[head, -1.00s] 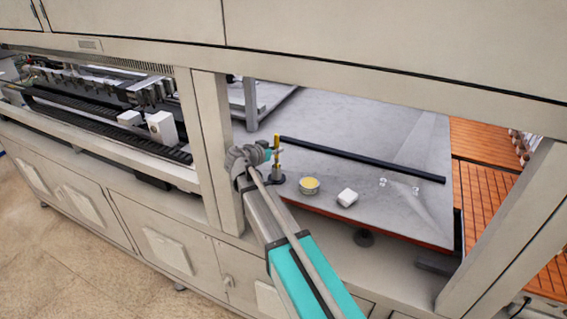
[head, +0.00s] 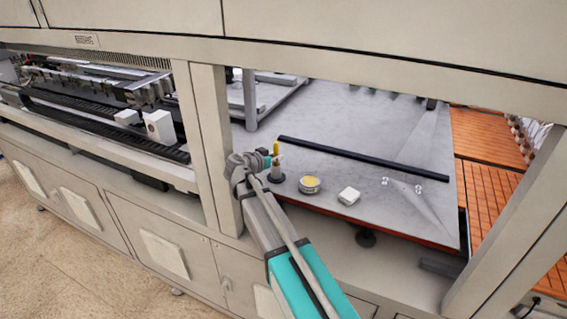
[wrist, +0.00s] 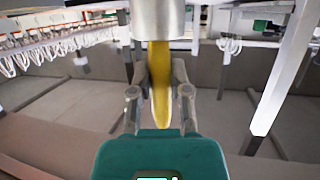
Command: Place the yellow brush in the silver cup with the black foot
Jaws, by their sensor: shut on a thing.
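The yellow brush (head: 276,147) stands upright at the end of my arm, directly over the silver cup (head: 275,168). The cup stands on its dark round foot on the grey table near the post. In the wrist view, my gripper (wrist: 160,118) has its fingers closed around the brush (wrist: 160,85), whose tapered end shows between them. The silver cup (wrist: 158,18) fills the top middle there and covers the brush's other end. That end appears to be inside the cup, but its depth is hidden. The fingers are just clear of the cup.
A round tin with a yellow top (head: 310,182) and a white block (head: 349,196) stand to the right of the cup. A black bar (head: 360,158) lies behind them on the grey table (head: 400,210). A beige post (head: 214,140) rises close left of my gripper.

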